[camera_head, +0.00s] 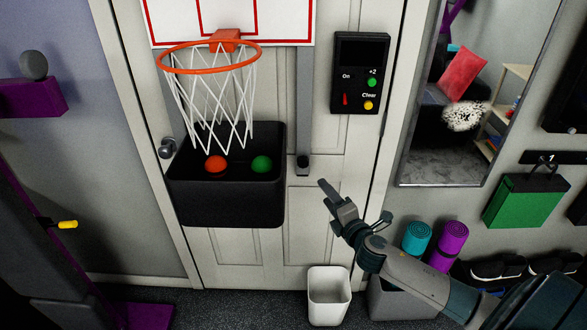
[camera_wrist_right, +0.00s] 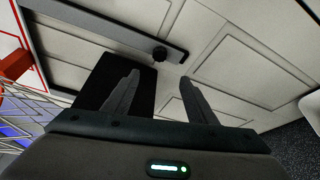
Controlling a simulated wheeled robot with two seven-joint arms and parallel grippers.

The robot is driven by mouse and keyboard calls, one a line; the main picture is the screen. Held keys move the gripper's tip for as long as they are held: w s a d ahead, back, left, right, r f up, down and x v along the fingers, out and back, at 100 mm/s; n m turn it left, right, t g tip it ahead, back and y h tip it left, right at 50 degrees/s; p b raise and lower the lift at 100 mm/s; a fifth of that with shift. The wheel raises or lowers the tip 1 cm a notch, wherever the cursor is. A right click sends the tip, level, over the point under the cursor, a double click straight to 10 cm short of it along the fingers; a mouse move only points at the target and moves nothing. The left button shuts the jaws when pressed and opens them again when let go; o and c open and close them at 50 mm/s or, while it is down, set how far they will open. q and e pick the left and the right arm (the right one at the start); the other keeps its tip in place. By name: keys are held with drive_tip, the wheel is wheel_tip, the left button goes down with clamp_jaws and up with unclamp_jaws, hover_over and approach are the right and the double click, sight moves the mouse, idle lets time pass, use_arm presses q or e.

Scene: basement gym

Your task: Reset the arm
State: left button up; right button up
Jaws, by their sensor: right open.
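My right arm comes in from the lower right in the head view. Its gripper (camera_head: 334,194) is open and empty in front of the white door (camera_head: 230,255), right of the black bin. In the right wrist view the two fingers of my right gripper (camera_wrist_right: 158,88) stand apart with nothing between them. Beyond them show the door panels and the dark bin (camera_wrist_right: 100,80). My left gripper does not show in either view.
A black bin (camera_head: 225,205) with an orange ball (camera_head: 215,163) and a green ball (camera_head: 261,165) hangs under the basketball hoop (camera_head: 208,57). A scoreboard (camera_head: 360,73) is at the upper right. A white wastebasket (camera_head: 329,298) and rolled mats (camera_head: 417,238) stand below.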

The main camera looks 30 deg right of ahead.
drive_tip(key=s+d+f+m+g, duration=0.1)
drive_tip(key=s+f+m+g, duration=0.1)
drive_tip(key=f, duration=0.8)
drive_tip(key=s+d+f+m+g, duration=0.1)
drive_tip(key=s+f+m+g, duration=0.15)
drive_tip(key=f, duration=0.85)
drive_tip(key=s+a+f+m+g+b, duration=0.1)
drive_tip(key=s+a+f+m+g, duration=0.1)
drive_tip(key=s+f, duration=0.7)
drive_tip(key=s+a+f+m+g+b, duration=0.15)
drive_tip(key=s+f, duration=0.35)
drive_tip(key=f, duration=0.8)
drive_tip(key=s+a+f+m+g+y, duration=0.1)
drive_tip(key=s+a+f, duration=0.5)
drive_tip(key=s, duration=0.6)
drive_tip(key=s+a+f+m+g+y, duration=0.1)
drive_tip(key=s+a+f+m+g, duration=0.3)
drive_tip(key=s, duration=0.8)
drive_tip(key=s+a+f+m+g+y, duration=0.1)
drive_tip(key=s+a+f+m+g, duration=0.1)
drive_tip(key=s+a+f, duration=0.6)
drive_tip(key=s+f+m+b, duration=0.1)
drive_tip(key=s+f, duration=0.2)
drive_tip(key=s, duration=0.1)
drive_tip(key=shift+a+m+g, duration=0.15)
drive_tip(key=shift+m+g, duration=0.15)
